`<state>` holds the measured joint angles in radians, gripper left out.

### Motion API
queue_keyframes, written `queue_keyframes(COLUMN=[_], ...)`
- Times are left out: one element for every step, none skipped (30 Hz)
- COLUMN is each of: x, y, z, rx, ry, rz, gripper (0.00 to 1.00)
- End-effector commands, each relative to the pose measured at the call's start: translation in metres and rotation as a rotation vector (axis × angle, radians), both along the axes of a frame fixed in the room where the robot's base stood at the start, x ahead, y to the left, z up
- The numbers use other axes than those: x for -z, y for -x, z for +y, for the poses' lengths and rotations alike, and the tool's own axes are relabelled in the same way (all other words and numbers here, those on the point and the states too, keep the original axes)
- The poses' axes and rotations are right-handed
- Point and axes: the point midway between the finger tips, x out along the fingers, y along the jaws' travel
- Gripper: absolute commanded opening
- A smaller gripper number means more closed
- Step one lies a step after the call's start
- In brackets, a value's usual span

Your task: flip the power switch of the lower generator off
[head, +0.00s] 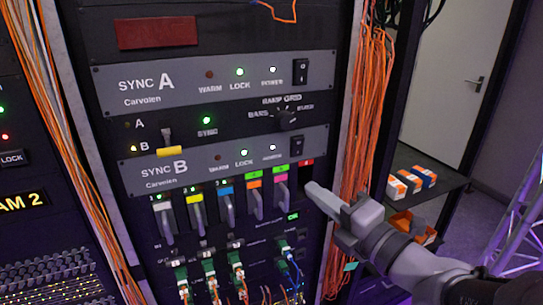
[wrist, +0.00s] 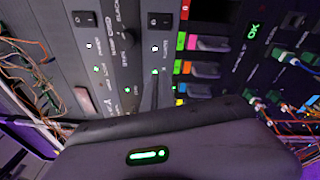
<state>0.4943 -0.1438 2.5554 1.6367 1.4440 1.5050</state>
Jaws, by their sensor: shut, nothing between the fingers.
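The lower generator, SYNC B (head: 200,165), is a grey panel below SYNC A (head: 200,84). Its black rocker power switch (head: 297,146) is at its right end. That switch also shows in the wrist view (wrist: 160,19), beside the coloured tabs. On SYNC B the green LOCK light and a white light by the switch are lit; WARM is dark red. My gripper (head: 310,187) is shut and empty, in front of the rack below and right of the switch, apart from it. In the wrist view its dark body fills the bottom. The switch is unobstructed.
SYNC A's similar switch (head: 302,71) is above, with a rotary knob (head: 286,117) between the two. A row of levers with coloured tabs (head: 227,205) sits just below SYNC B. Orange cables (head: 371,100) hang along the rack's right side.

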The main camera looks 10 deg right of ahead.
Motion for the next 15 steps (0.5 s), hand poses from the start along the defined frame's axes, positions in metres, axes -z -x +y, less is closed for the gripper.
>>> queue_keyframes(x=[0.004, 0.003, 0.002, 0.001, 0.001, 0.0, -0.001, -0.001, -0.002, -0.002, -0.002, -0.002, -0.002, -0.002, -0.002], y=[-0.007, -0.01, -0.013, -0.015, -0.015, -0.016, -0.017, -0.017, -0.017, -0.017, -0.017, -0.017, -0.016, -0.017, -0.017], z=[-0.019, -0.029, -0.039, -0.045, -0.049, -0.052, -0.054, -0.054, -0.054, -0.054, -0.054, -0.053, -0.053, -0.053, -0.053], rx=[0.058, 0.087, 0.116, 0.131, 0.143, 0.152, 0.156, 0.158, 0.157, 0.157, 0.156, 0.155, 0.155, 0.155, 0.155], ry=[-0.107, -0.162, -0.219, -0.251, -0.275, -0.293, -0.301, -0.305, -0.304, -0.304, -0.302, -0.302, -0.301, -0.301, -0.3], rz=[0.017, 0.022, 0.026, 0.028, 0.028, 0.029, 0.028, 0.028, 0.029, 0.028, 0.029, 0.029, 0.028, 0.028, 0.029], gripper=[0.0, 0.0, 0.0, 0.0, 0.0, 0.0, 0.0, 0.0, 0.0, 0.0, 0.0, 0.0, 0.0, 0.0, 0.0])
